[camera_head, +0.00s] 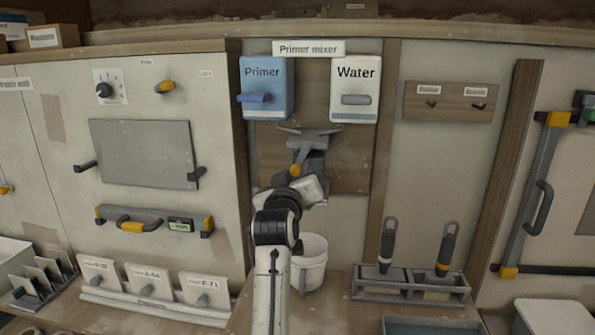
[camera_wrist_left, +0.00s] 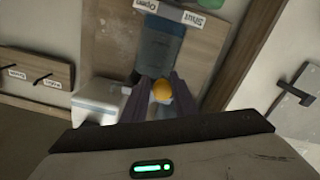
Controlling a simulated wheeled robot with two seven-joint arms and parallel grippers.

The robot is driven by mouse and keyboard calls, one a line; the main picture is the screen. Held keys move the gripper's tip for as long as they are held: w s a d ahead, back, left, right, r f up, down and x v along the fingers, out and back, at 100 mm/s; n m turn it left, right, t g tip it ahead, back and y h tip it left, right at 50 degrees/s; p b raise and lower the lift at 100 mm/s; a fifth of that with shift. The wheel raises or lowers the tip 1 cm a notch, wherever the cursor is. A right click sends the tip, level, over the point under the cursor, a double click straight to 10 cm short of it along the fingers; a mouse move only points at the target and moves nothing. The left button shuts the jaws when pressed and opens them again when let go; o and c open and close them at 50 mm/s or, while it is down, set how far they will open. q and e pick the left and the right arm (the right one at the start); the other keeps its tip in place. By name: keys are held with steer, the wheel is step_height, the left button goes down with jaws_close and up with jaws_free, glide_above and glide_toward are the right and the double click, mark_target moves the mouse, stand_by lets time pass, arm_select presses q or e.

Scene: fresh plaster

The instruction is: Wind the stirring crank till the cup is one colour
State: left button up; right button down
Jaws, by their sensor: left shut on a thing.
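The yellow crank knob (camera_head: 296,170) sits on the grey stirring mechanism (camera_head: 312,142) below the two mixer dispensers. My left gripper (camera_head: 297,178) is shut on this knob; in the left wrist view the knob (camera_wrist_left: 162,90) shows between the two dark fingers. A dark blue-grey vessel (camera_wrist_left: 166,48) stands behind the knob in the left wrist view; I cannot tell its contents or colour mix. My gripper and wrist hide the space under the crank in the head view. My right gripper is not in view.
A white bucket (camera_head: 310,264) stands on the bench just right of my left forearm. The blue Primer dispenser (camera_head: 262,75) and white Water dispenser (camera_head: 355,75) hang above the crank. A rack (camera_head: 412,290) with two handled tools stands to the right.

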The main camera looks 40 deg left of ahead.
arm_select(q)
steer(key=shift+s+a+r, duration=0.15)
steer(key=shift+a+r, duration=0.1)
steer(key=shift+a, duration=0.05)
steer(key=o, duration=0.9)
steer(key=shift+s+a, duration=0.1)
steer(key=shift+o, duration=0.2)
steer(key=shift+d+f, duration=0.15)
steer(key=shift+d, duration=0.05)
steer(key=shift+s+d+f, duration=0.1)
steer(key=shift+s+d, duration=0.05)
steer(key=shift+d, duration=0.1)
steer(key=b+v, duration=0.1)
steer(key=v, duration=0.5)
steer(key=shift+s+d, duration=0.15)
steer(key=shift+s, duration=0.2)
